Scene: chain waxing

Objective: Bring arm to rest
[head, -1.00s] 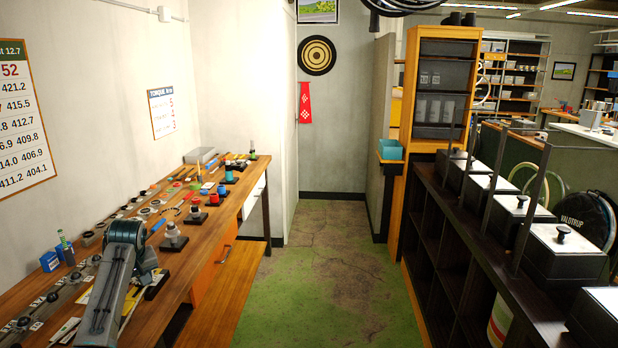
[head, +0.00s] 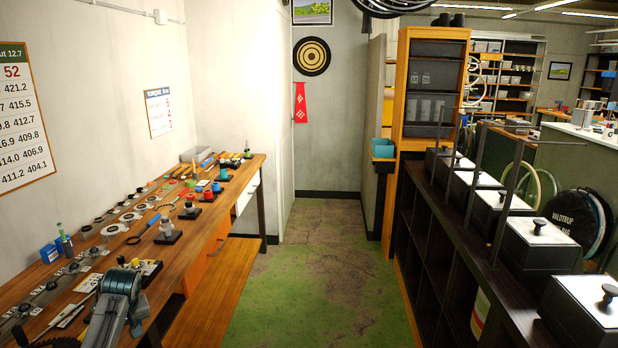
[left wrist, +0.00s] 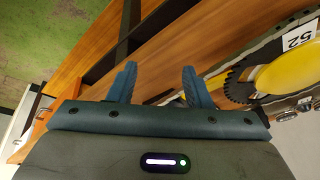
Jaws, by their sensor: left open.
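My left arm comes in at the bottom left of the head view, and the wrist end of my left gripper (head: 122,285) shows above the near bench. In the left wrist view the two blue fingers of my left gripper (left wrist: 160,82) stand well apart with nothing between them. Behind them are the edge of the wooden bench (left wrist: 180,45) and the floor. My right arm and gripper are in neither view.
The wooden bench (head: 175,260) along the left wall bears many small parts and tools. A black toothed ring with a yellow disc (left wrist: 290,72) lies near my fingers' right. A dark shelf with boxes (head: 465,255) lines the right. The green floor (head: 300,290) between is clear.

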